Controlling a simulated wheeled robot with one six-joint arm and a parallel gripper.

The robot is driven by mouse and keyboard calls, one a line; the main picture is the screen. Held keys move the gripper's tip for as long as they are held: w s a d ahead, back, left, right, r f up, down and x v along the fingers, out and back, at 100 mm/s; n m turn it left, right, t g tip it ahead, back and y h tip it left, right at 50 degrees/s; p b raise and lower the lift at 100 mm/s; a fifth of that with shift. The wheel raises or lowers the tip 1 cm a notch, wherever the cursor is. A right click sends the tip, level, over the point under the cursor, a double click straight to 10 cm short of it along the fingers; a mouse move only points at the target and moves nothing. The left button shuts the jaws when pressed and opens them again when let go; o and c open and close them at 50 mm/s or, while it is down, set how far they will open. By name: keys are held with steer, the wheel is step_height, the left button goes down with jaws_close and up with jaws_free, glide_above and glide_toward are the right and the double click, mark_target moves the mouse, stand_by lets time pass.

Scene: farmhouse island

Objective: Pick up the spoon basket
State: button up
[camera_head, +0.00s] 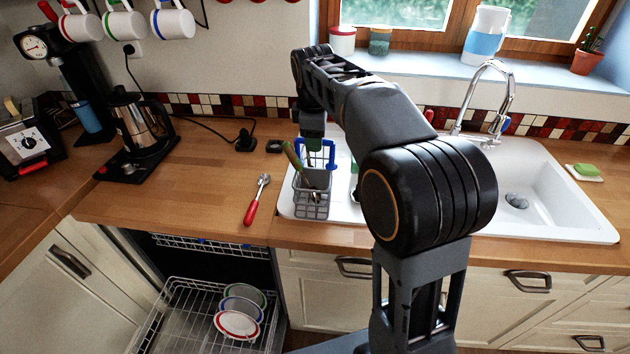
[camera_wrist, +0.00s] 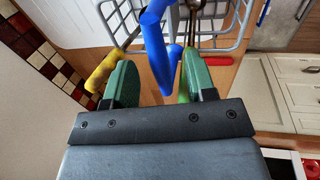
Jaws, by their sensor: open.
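The spoon basket (camera_head: 313,207) is a grey wire basket on the left drainboard of the white sink, with a raised blue handle and utensils inside. In the wrist view the basket (camera_wrist: 228,44) is at the top, partly cut off. Its blue handle (camera_wrist: 160,55) reaches down between the green-padded fingers of my gripper (camera_wrist: 158,82). The jaws are open, one finger on each side of the handle. Whether a finger touches it is unclear. A yellow utensil handle (camera_wrist: 104,70) lies close by the left finger. In the head view my gripper is above the basket, its fingertips hard to make out.
A red-handled spoon (camera_head: 256,200) lies on the wooden counter left of the basket. A kettle (camera_head: 139,125) stands farther left. The sink (camera_head: 560,200) and tap (camera_head: 487,100) are to the right. Below, the dishwasher rack (camera_head: 190,300) is pulled out, with plates.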

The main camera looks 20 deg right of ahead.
steer(key=shift+f, duration=0.25)
jaws_close()
stand_by(0.3)
